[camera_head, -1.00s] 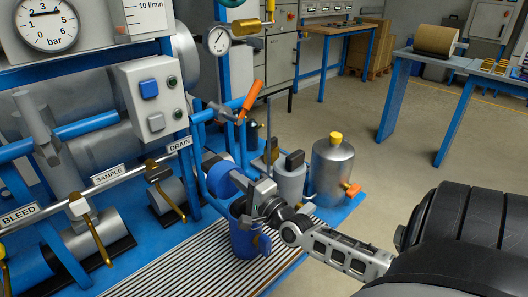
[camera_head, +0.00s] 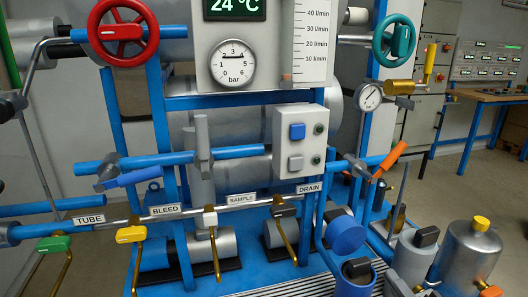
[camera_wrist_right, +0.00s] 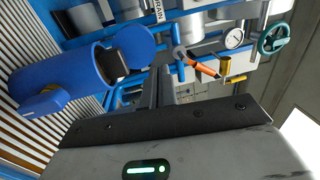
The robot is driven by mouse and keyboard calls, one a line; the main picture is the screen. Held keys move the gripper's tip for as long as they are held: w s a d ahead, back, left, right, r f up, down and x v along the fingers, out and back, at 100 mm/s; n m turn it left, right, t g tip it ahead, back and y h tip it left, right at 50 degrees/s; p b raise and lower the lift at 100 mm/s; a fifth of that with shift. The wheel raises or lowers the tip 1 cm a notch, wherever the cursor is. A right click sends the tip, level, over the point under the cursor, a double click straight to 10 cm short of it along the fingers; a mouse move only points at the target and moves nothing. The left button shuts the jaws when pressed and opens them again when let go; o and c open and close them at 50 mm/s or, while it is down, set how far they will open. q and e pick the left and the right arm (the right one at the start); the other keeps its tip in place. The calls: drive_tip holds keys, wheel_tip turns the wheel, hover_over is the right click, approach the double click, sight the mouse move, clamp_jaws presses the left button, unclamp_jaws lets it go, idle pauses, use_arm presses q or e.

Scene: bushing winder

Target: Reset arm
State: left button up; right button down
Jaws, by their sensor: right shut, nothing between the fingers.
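My left gripper is not in view.
A silver canister (camera_head: 468,252) stands at the right. Open floor lies beyond it.

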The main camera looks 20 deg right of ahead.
drive_tip(key=s+a+f+n+g+y, duration=0.2)
drive_tip(key=s+a+f+n+g, duration=0.1)
drive_tip(key=a+f+n, duration=0.5)
drive_tip(key=s+a+f+n+g+y, duration=0.2)
drive_tip(key=a+f+n+g, duration=0.4)
drive_tip(key=a+n, duration=0.7)
wheel_tip(320, 180, down, 2)
drive_tip(key=shift+s+a, duration=0.9)
drive_tip(key=shift+a, duration=0.25)
